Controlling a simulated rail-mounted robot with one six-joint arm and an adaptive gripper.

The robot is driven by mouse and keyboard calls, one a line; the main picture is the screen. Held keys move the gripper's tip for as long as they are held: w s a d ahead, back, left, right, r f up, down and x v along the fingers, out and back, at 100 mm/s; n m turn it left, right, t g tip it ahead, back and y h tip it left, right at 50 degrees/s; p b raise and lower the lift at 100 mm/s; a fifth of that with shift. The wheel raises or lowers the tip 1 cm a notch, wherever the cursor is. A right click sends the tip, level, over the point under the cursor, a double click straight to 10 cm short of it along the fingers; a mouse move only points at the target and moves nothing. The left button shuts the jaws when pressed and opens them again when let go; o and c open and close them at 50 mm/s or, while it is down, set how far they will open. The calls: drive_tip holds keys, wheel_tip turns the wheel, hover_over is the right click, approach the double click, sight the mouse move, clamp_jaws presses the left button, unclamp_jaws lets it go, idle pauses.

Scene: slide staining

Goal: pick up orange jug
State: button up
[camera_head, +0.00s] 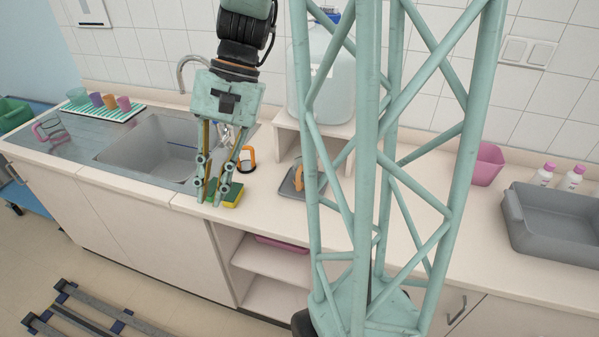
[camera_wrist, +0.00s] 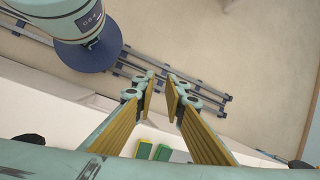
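My gripper (camera_head: 209,196) hangs over the counter's front edge, right of the sink, its fingers pointing down. The wrist view shows its two fingers (camera_wrist: 161,84) apart with nothing between them. A small dark item with an orange handle (camera_head: 247,158) stands on the counter behind and right of the fingers, apart from them. Another orange item (camera_head: 299,178) shows by a grey tray-like thing, partly hidden by my column. I cannot tell which of the two is the orange jug. A clear jug with a pink handle (camera_head: 48,130) stands left of the sink.
A yellow-green sponge (camera_head: 232,196) lies right beside the fingertips. A large clear bottle (camera_head: 318,85) stands on a raised shelf behind. Cups stand on a striped mat (camera_head: 122,113). A grey basin (camera_head: 555,222), white bottles and a pink container (camera_head: 487,164) are at right.

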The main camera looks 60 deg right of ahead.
drive_tip(key=s+d+f+m+t+h+p, duration=0.1)
drive_tip(key=s+d+f+m+t, duration=0.2)
drive_tip(key=d+m+t, duration=0.3)
drive_tip(key=s+d+f+m+t+h+p, duration=0.1)
drive_tip(key=s+d+f+m+t+p, duration=0.1)
drive_tip(key=d+m, duration=0.7)
drive_tip(key=s+d+f+m+t+h+p, duration=0.1)
drive_tip(key=s+d+f+m+t, duration=0.4)
drive_tip(key=d, duration=0.9)
drive_tip(key=f+m+t+h, duration=0.1)
drive_tip(key=m+t, duration=0.2)
drive_tip(key=t, duration=0.1)
drive_tip(key=shift+d+f+m+t, duration=0.15)
drive_tip(key=shift+f+m+t, duration=0.15)
drive_tip(key=shift+f, duration=0.05)
drive_tip(key=shift+f, duration=0.15)
drive_tip(key=shift+f, duration=3.95)
drive_tip(key=shift+w+r, duration=0.1)
drive_tip(key=shift+w, duration=0.7)
